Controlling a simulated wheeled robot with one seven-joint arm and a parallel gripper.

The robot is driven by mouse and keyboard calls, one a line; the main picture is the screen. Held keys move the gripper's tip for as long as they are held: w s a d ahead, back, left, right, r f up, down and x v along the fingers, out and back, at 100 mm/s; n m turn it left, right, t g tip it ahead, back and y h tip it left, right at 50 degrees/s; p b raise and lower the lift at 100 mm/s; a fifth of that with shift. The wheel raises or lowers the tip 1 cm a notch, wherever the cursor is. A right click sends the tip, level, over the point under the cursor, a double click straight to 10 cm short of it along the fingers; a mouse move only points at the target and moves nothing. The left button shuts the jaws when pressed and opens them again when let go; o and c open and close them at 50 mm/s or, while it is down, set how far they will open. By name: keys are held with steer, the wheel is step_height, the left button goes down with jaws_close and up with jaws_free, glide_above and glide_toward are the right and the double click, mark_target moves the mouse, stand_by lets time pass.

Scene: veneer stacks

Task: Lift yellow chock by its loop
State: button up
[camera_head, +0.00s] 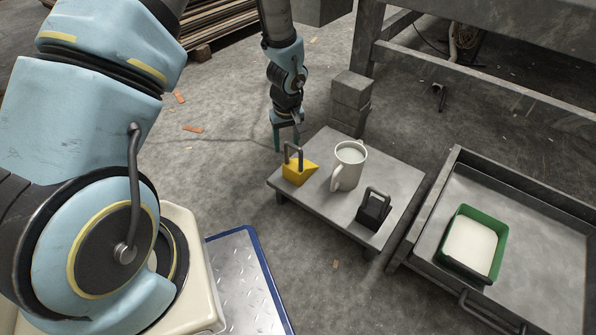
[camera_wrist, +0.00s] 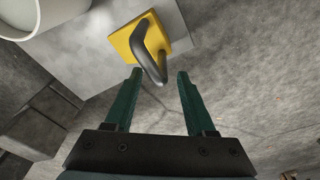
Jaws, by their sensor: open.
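The yellow chock (camera_head: 299,174) sits on the left corner of a low grey table (camera_head: 398,190), with a dark grey loop (camera_head: 287,152) standing up from it. In the wrist view the chock (camera_wrist: 127,40) lies just beyond my fingertips, and its loop (camera_wrist: 154,62) reaches toward the gap between them. My gripper (camera_wrist: 157,75) is open with green fingers and holds nothing. In the head view my gripper (camera_head: 287,136) hangs at the table's far left edge, just behind the chock. Whether a finger touches the loop cannot be told.
A white mug (camera_head: 349,168) stands right of the chock, and a black chock (camera_head: 373,211) with a loop is nearer the front. Grey blocks (camera_head: 350,103) are stacked behind the table. A grey tray (camera_head: 539,215) at right holds a green container (camera_head: 464,270).

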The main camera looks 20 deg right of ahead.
mark_target(286, 152)
step_height(286, 152, down, 4)
steer(key=shift+w+f+b, duration=0.1)
steer(key=shift+w+b, duration=0.05)
steer(key=shift+b, duration=0.7)
steer(key=shift+c, duration=0.3)
jaws_close()
stand_by(0.4)
